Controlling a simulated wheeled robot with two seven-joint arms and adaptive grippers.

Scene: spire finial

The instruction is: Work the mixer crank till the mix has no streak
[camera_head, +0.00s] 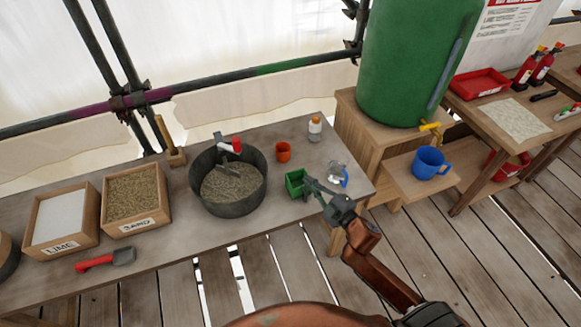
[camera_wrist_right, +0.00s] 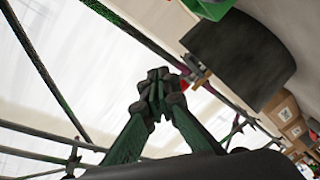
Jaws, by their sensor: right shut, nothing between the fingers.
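The mixer is a dark round tub (camera_head: 240,207) on the work table, and it also shows in the right wrist view (camera_wrist_right: 240,58). Its grey crank rises at the tub's back and ends in a red knob (camera_head: 237,144). Grey-brown speckled mix (camera_head: 232,186) lies in the tub; I cannot tell whether it is streaked. My right gripper (camera_head: 310,184) is shut and empty, to the right of the tub and apart from the crank, close by the green square cup (camera_head: 295,184). Its closed fingers show in the right wrist view (camera_wrist_right: 158,82). My left gripper is out of view.
Lime box (camera_head: 63,250), sand box (camera_head: 103,207) and a red-handled trowel (camera_head: 95,263) are left of the tub. An orange cup (camera_head: 283,151) and a white bottle (camera_head: 314,128) stand behind right. A green barrel (camera_head: 410,65) and blue mug (camera_head: 430,163) are further right.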

